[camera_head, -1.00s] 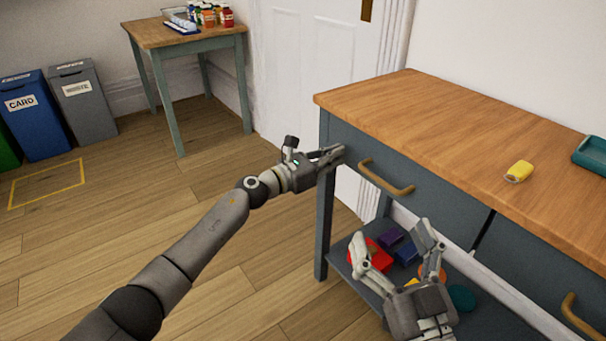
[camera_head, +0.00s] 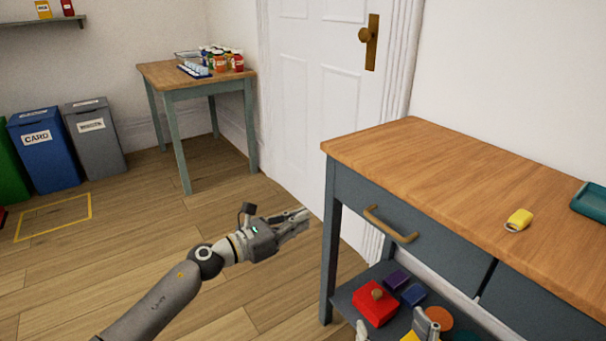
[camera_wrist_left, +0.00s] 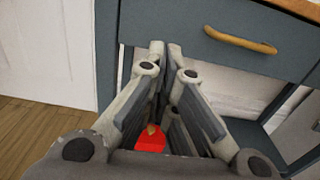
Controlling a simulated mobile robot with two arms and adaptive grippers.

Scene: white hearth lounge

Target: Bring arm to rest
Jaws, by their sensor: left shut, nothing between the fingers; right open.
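My left gripper (camera_head: 292,222) is shut and empty, held in the air left of the sideboard's front leg in the head view. In the left wrist view its fingers (camera_wrist_left: 166,62) are together in front of the sideboard, below the drawer handle. My right gripper (camera_head: 397,334) shows only its fingertips at the bottom edge of the head view, by the lower shelf. Its fingers are apart, and the rest of it is out of frame.
The wooden-topped sideboard (camera_head: 420,165) has a brass drawer handle (camera_head: 390,225). A red box (camera_head: 376,303) and other small items lie on its lower shelf. A yellow object (camera_head: 519,219) lies on top. A side table (camera_head: 190,75) and bins stand at the back left. Open floor lies between.

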